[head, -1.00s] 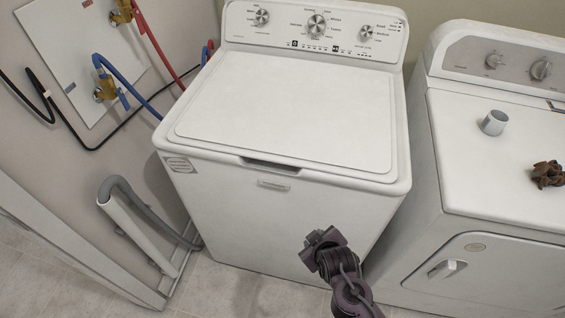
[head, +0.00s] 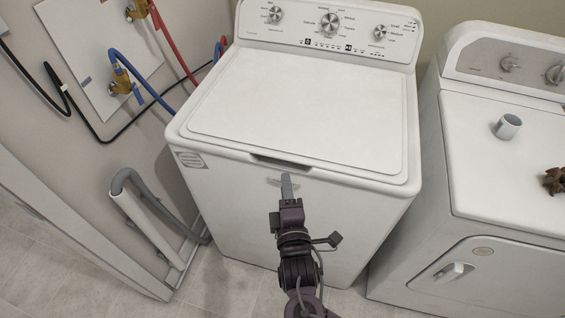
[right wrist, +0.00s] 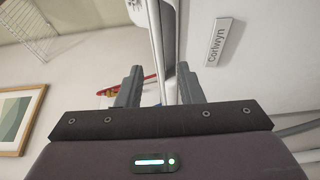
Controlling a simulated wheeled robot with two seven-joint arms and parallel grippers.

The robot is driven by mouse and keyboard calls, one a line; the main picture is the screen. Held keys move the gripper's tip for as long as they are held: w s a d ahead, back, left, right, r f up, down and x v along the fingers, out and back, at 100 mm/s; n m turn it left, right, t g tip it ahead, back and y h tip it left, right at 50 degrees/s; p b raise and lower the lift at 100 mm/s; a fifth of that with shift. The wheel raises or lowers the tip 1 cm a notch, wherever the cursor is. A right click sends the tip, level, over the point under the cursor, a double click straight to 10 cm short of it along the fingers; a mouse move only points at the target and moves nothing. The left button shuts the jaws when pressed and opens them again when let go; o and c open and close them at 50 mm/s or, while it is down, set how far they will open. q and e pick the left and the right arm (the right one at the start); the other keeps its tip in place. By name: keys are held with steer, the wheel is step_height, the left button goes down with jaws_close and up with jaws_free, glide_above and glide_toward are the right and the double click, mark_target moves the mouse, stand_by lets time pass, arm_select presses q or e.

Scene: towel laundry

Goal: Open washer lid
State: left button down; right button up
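The white washer stands in the middle of the head view with its lid (head: 300,105) shut flat on top. A dark handle recess (head: 280,162) is at the lid's front edge. My right gripper (head: 287,181) points at the washer's front, just below this recess, and its fingers overlap the small badge there. In the right wrist view my right gripper (right wrist: 158,82) has its two grey fingers apart, with nothing held between them. The washer's badge (right wrist: 216,42) shows beyond and to the right of the fingers there. Whether the fingertips touch the washer is unclear. My left gripper is not in view.
A white dryer (head: 500,235) stands to the right, with a small grey cup (head: 508,127) and a brown object (head: 554,181) on top. Hoses and taps (head: 125,80) are on the left wall. A grey drain pipe (head: 150,215) stands left of the washer.

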mark_target(282, 159)
steer(key=w, duration=0.5)
steer(key=w+p, duration=0.1)
steer(key=w, duration=0.1)
steer(key=shift+w+a, duration=0.3)
steer(key=shift+a, duration=0.05)
jaws_close()
